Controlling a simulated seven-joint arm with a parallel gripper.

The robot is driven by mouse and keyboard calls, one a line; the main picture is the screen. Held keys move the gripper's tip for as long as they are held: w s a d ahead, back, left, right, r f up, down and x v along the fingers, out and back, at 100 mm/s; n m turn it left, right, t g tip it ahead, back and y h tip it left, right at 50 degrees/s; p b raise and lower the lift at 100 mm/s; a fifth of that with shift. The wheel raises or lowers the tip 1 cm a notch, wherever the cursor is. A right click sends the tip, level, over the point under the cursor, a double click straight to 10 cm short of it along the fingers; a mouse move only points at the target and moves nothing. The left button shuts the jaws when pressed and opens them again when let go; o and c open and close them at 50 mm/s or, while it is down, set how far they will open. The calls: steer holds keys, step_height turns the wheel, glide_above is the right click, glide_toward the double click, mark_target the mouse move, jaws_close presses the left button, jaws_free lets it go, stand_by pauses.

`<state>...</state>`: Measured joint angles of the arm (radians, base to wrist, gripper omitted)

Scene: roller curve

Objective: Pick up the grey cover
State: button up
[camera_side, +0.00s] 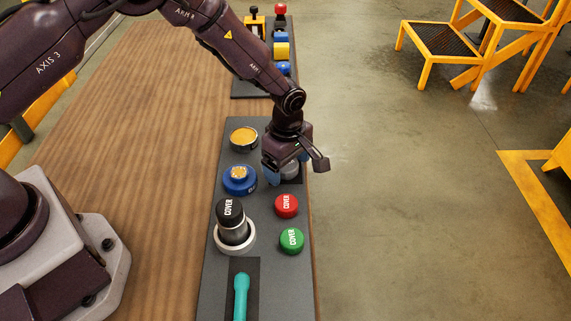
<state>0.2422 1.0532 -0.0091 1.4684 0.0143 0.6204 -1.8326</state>
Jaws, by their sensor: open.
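The grey cover (290,169) is a small round grey cap on the dark grey panel (207,284), near its right edge. My gripper (293,163) is open and directly over it, with its fingers reaching down around the cover's place. The gripper body hides much of the cover, and I cannot tell whether the fingers touch it.
A red cover (286,206) and a green cover (291,240) sit just in front. A black cover (230,212) stands tall on a white ring. A blue knob (240,180), a yellow-topped part (243,137) and a teal handle (241,296) are also close. Wooden table (150,130) is clear at left.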

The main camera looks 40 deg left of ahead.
steer(key=shift+f, duration=0.1)
steer(key=c, duration=1)
